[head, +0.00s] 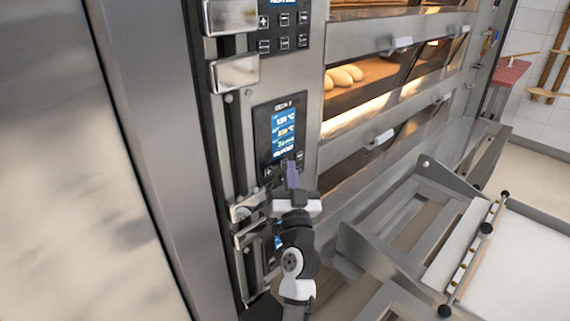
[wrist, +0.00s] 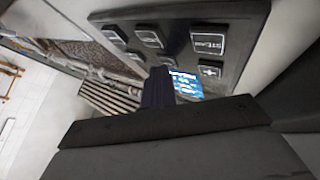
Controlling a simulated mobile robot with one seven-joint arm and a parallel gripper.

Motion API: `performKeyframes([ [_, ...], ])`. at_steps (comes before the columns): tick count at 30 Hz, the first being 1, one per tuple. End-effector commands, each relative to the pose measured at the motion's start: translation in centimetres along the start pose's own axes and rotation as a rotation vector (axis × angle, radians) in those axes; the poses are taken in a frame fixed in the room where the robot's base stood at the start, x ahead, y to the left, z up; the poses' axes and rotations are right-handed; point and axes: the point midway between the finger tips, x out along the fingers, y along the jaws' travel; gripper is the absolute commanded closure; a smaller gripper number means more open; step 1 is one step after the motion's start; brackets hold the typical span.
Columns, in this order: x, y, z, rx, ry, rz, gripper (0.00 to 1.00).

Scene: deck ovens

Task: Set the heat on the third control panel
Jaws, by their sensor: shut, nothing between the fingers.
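In the head view, a dark control panel (head: 264,120) with a lit blue screen (head: 283,132) and a row of buttons below it is on the oven front. Another panel (head: 283,45) is above it, and a lower panel (head: 268,255) is partly hidden behind my arm. My gripper (head: 292,172) is shut and empty, its fingertips in front of the lower buttons of the middle panel. In the wrist view, the shut fingers (wrist: 157,86) overlap part of a blue screen (wrist: 187,87), with several buttons (wrist: 209,43) on the panel around it. Whether the fingertips touch is unclear.
Oven decks (head: 365,95) are right of the panels, with bread loaves (head: 343,77) in one. Metal handles (head: 235,73) stick out left of the panels. A metal rack or loader frame (head: 430,205) stands at lower right. A steel side wall fills the left.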

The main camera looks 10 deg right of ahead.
Motion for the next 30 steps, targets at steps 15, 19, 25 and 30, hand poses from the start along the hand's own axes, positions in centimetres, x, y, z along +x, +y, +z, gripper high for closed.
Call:
performKeyframes([
  [15, -1.0, 0.7, -0.7, 0.0, -0.001, 0.0, 1.0],
  [19, -1.2, 0.8, -0.7, 0.0, 0.0, 0.0, 1.0],
  [25, -2.6, 1.9, -1.5, -0.001, 0.001, 0.002, 1.0],
  [30, -3.7, 2.7, -2.4, -0.001, 0.002, 0.002, 1.0],
])
